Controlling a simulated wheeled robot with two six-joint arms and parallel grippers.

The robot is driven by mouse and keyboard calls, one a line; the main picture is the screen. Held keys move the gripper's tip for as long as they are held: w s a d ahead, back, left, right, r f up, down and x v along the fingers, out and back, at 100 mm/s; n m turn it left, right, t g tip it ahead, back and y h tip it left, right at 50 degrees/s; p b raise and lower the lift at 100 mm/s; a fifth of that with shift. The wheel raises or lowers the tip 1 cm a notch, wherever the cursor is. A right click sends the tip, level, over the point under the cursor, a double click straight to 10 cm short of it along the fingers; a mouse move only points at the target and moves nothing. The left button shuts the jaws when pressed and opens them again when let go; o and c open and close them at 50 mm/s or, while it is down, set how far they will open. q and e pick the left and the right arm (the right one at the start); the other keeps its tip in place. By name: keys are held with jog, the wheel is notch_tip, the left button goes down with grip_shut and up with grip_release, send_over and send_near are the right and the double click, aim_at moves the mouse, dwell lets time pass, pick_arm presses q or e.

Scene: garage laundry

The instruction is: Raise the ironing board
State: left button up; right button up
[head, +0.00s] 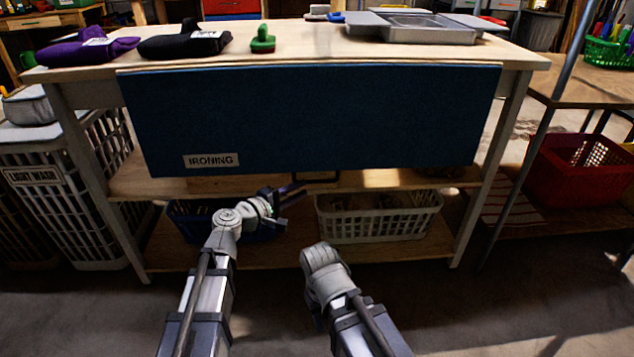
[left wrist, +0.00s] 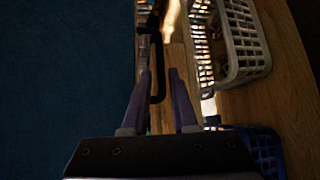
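The blue ironing board (head: 310,115), labelled "IRONING", hangs down flat across the front of the wooden workbench. A dark handle (head: 318,179) shows under its lower edge, right of centre. My left gripper (head: 292,192) is open, just left of the handle and below the board's edge. In the left wrist view, its two fingers (left wrist: 162,78) stand apart, with the dark handle (left wrist: 157,65) seen between their tips; I cannot tell whether they touch it. The board (left wrist: 65,80) fills the left of that view. My right arm shows low in the head view, its gripper out of sight.
A white basket (head: 380,220) and a blue basket (head: 195,222) sit on the lower shelf. A laundry hamper (head: 50,205) stands left.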

aim_at(315, 182)
pick_arm(q)
jog(key=b+x, duration=0.1)
jog(key=x, duration=0.6)
jog(key=shift+w+d, duration=0.2)
jog(key=shift+w, duration=0.05)
jog(key=shift+c, duration=0.4)
grip_shut()
dwell(0.8)
